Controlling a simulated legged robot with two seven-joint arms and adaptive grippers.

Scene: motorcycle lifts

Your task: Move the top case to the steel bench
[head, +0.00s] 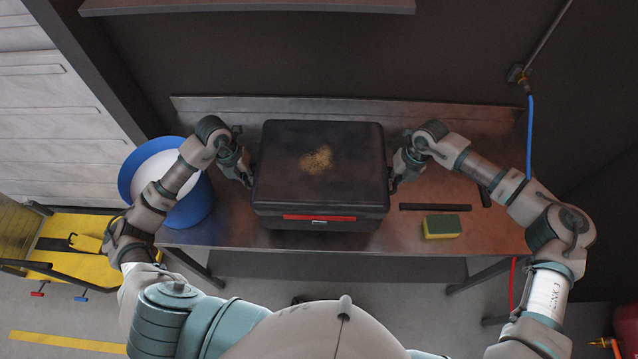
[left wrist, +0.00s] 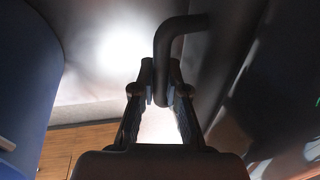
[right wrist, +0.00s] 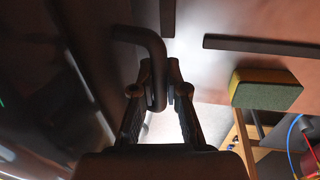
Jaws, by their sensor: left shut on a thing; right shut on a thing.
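The top case (head: 318,185) is a dark box with a tan smudge on its lid and a red strip with a latch on its front. It is over the steel bench (head: 480,225); whether it rests on the top or hangs just above, I cannot tell. My left gripper (head: 246,180) is shut on the handle (left wrist: 172,55) at the case's left side. My right gripper (head: 394,182) is shut on the handle (right wrist: 150,50) at its right side. The case looks level. Its underside is hidden.
A yellow and green sponge (head: 442,227) and a dark flat bar (head: 435,207) lie on the bench right of the case. A blue round tub (head: 190,212) stands at the bench's left end. A shelf (head: 250,6) is on the wall above. A blue hose (head: 530,130) hangs at right.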

